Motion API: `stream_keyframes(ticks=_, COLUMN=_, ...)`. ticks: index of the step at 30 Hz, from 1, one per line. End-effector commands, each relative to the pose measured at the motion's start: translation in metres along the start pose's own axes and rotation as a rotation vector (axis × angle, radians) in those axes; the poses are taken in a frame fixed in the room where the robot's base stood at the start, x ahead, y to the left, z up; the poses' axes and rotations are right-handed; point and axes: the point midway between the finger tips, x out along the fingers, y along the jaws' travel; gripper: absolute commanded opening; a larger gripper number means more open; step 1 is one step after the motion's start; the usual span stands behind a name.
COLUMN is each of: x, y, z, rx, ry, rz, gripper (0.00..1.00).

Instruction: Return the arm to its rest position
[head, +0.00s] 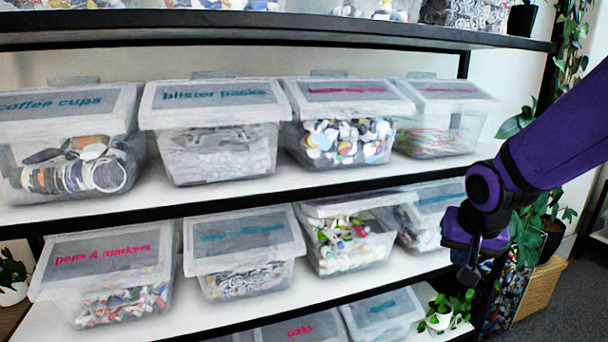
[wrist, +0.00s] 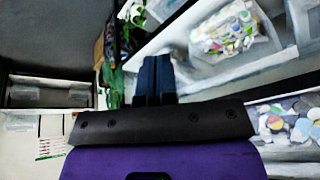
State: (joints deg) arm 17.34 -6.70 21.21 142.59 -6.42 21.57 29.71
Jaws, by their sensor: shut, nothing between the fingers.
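My purple arm reaches in from the right edge of the head view, with my gripper (head: 468,276) hanging down at its end. It is in front of the right end of the shelves, near the lower shelf's right-hand bins. In the wrist view the two dark fingers of my gripper (wrist: 154,80) lie side by side, shut with nothing between them.
Lidded clear bins stand on the shelves, among them "coffee cups" (head: 70,140), "blister packs" (head: 215,130) and "pens & markers" (head: 105,270). A small potted plant (head: 440,318) sits low near my gripper. A wicker basket (head: 540,290) stands at right. Floor (head: 580,305) shows clear at lower right.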

Motion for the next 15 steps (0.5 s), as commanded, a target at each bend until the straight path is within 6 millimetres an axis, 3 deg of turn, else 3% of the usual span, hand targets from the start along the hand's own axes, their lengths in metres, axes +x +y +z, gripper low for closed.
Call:
stream_keyframes(ticks=3, x=-0.037, y=0.008, z=0.007, rx=-0.058, ry=0.026, rz=0.023, gripper=0.00)
stream_keyframes(ticks=15, x=-0.143, y=0.040, z=0.055, rx=-0.230, ry=0.059, rz=0.006, gripper=0.00)
